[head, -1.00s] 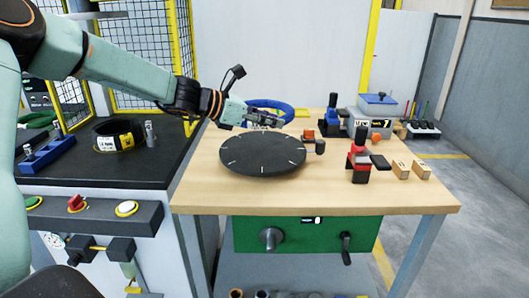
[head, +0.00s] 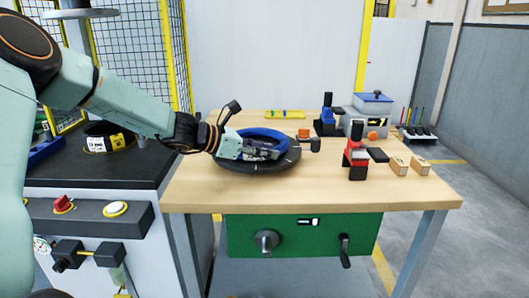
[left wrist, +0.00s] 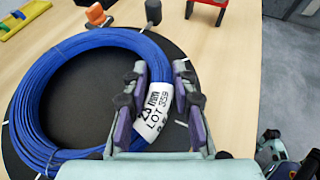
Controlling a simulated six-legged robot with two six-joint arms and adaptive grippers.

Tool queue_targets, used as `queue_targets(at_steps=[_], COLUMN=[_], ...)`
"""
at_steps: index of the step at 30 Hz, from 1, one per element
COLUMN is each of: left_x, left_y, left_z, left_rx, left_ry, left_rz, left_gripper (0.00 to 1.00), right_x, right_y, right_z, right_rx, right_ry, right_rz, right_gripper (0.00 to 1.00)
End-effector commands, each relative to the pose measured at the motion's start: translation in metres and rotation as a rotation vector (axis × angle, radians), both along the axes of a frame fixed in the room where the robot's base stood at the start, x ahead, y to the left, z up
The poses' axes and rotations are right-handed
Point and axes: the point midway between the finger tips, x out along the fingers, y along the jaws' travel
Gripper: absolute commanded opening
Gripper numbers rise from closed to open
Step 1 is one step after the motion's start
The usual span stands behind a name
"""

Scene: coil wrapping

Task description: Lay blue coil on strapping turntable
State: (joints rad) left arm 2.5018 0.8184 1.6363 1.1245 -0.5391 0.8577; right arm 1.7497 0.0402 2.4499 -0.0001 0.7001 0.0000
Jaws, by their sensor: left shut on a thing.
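The blue coil (left wrist: 65,65) lies over the black round strapping turntable (left wrist: 88,120) in the left wrist view, off-centre on it. A white label reading "LOT 359" wraps the coil. In the head view the blue coil (head: 240,137) is at the turntable (head: 270,166), partly hidden by my gripper. My left gripper (head: 270,152) is shut on the coil at the label; its fingers (left wrist: 160,105) straddle the coil's band. Whether the coil rests fully on the disc I cannot tell.
A red stapler-like tool (head: 356,160), wooden blocks (head: 409,165), a blue-handled tool (head: 328,117) and a grey box with blue lid (head: 372,110) stand right of the turntable. A yellow tray (head: 285,114) lies behind. A black coil (head: 108,138) sits on the left counter.

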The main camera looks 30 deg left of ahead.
Motion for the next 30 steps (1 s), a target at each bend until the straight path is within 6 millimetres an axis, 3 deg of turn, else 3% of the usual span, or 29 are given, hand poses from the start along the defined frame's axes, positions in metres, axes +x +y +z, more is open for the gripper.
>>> queue_targets(at_steps=[2, 3, 11, 22, 30], left_x=[0.0, 0.0, 0.0, -0.002, -0.024], left_y=[0.0, 0.0, 0.0, 0.002, 0.017], left_z=[0.001, -0.001, 0.0, 0.002, 0.017], left_rx=[0.001, 0.0, 0.001, -0.001, -0.005], left_ry=[-0.003, 0.001, 0.001, 0.001, -0.003], left_rz=[-0.001, 0.0, 0.0, 0.0, 0.002], left_gripper=[0.0, 0.27, 0.49, 0.49, 0.49], right_x=[0.0, 0.0, 0.0, 0.0, 0.0], right_y=[0.0, 0.0, 0.0, 0.0, 0.0], right_z=[0.0, 0.0, 0.0, 0.003, 0.028], right_rx=[0.0, 0.0, 0.0, 0.0, 0.0], right_ry=[0.0, 0.0, 0.0, 0.0, 0.0], right_rz=[0.0, 0.0, 0.0, 0.0, 0.0], right_gripper=[0.4, 0.4, 0.4, 0.4, 0.4])
